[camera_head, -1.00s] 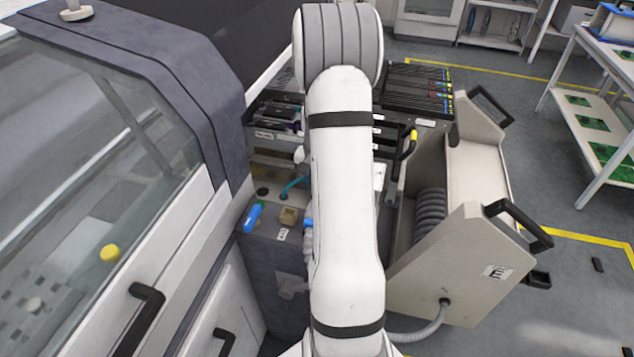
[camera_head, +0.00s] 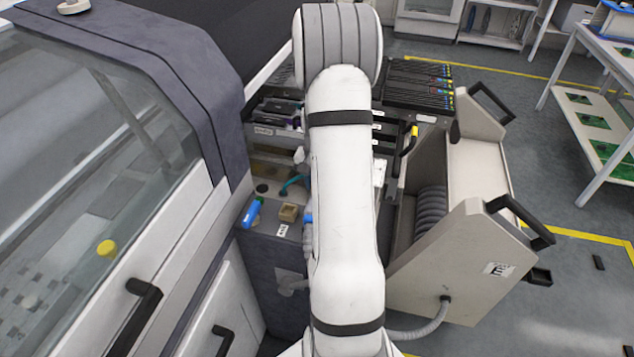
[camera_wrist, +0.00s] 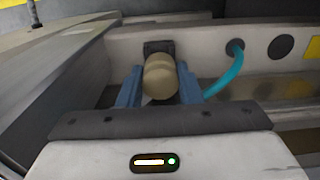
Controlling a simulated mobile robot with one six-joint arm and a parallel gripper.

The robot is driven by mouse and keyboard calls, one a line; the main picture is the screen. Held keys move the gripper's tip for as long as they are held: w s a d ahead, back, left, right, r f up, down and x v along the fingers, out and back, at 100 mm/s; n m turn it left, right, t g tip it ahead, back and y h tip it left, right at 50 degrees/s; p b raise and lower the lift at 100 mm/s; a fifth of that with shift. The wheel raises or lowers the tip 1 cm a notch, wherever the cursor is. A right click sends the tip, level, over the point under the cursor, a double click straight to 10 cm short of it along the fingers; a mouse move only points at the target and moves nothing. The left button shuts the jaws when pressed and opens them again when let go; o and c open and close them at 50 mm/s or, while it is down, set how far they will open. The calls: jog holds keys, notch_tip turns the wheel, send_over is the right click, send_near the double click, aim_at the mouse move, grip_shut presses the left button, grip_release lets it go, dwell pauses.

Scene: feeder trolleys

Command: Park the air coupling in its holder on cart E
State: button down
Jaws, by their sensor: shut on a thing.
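In the wrist view my gripper (camera_wrist: 159,88) has its two blue fingers shut on a rounded cream-tan piece, which I take to be the air coupling (camera_wrist: 160,78). A dark square fitting (camera_wrist: 158,47) on the pale wall sits right behind it, possibly the holder; I cannot tell whether they touch. A teal hose (camera_wrist: 224,82) runs from a wall port down behind the right finger; its far end is hidden. In the head view my arm hides my gripper and the coupling. Cart E (camera_head: 462,277), labelled E, stands to the right of my arm.
A machine with a clear cover (camera_head: 90,150) fills the left. Beside it a dark panel bears a blue handle (camera_head: 251,213) and a tan block (camera_head: 288,213). Feeders (camera_head: 418,85) lie behind the arm. A shelf with green boards (camera_head: 600,120) stands right; open floor lies between.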

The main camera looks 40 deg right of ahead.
jog(key=shift+f, duration=0.35)
jog(key=c, duration=0.9)
grip_release()
jog(key=shift+c, duration=0.2)
jog(key=shift+r, duration=0.1)
notch_tip(320, 180, up, 8)
jog(key=shift+f, duration=0.15)
jog(key=s+a+r+n+t+p, duration=0.1)
jog(key=s+a+r+n, duration=0.2)
jog(key=s+a+r, duration=0.2)
jog(key=s+a+r+n, duration=0.4)
jog(key=s+a, duration=0.3)
jog(key=a, duration=0.5)
jog(key=s+a+r+n+t+p, duration=0.1)
jog(key=s+a+r+n, duration=0.2)
jog(key=a, duration=0.6)
notch_tip(320, 180, up, 3)
jog(key=s, duration=0.2)
jog(key=shift+s+t+p, duration=0.3)
jog(key=shift+s+p, duration=0.05)
jog(key=shift+s, duration=0.05)
